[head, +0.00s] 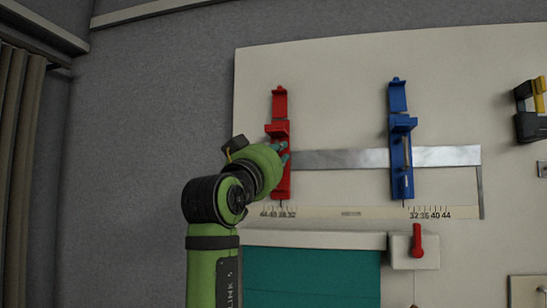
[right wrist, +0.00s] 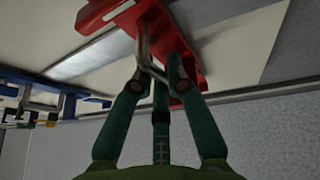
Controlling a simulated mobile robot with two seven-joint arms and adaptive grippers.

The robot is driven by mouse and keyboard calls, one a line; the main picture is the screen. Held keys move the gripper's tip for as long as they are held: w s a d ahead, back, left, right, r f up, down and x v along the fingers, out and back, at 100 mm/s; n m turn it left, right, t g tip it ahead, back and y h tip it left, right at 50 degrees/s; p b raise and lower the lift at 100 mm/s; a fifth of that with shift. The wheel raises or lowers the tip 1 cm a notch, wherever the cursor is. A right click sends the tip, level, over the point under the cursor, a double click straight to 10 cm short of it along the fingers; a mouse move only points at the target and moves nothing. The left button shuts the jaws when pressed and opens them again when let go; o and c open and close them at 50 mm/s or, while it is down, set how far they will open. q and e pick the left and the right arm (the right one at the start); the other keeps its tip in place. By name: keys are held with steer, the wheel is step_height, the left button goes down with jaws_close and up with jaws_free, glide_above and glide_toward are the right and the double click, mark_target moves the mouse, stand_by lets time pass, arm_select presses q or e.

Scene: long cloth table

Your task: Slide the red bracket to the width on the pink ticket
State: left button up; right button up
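The red bracket (head: 280,125) is upright on a metal rail at the left of the pale board. Its lower tip is near the outer, 44 end of the left number scale (head: 279,212). My right gripper (head: 284,153) is at the bracket's lower half. In the right wrist view its fingertips (right wrist: 158,76) are on either side of a bent metal handle (right wrist: 146,52) on the red bracket (right wrist: 185,50). The fingers are drawn partly together; whether they pinch the handle is unclear. The pink ticket and my left gripper are not in view.
A blue bracket (head: 402,140) is on the same rail (head: 340,158), near the 32 end of the right scale (head: 430,213). A red lever (head: 417,242) is on a pale box below. A teal panel (head: 310,275) hangs under the ledge. Rail between brackets is clear.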

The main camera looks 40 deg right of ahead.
steer(key=o, duration=0.4)
steer(key=shift+s+d, duration=0.15)
steer(key=shift+d, duration=0.15)
steer(key=shift+a, duration=0.3)
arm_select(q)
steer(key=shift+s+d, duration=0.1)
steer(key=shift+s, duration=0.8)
arm_select(e)
steer(key=v, duration=1.1)
steer(key=shift+s+a+f, duration=0.15)
steer(key=shift+a, duration=0.1)
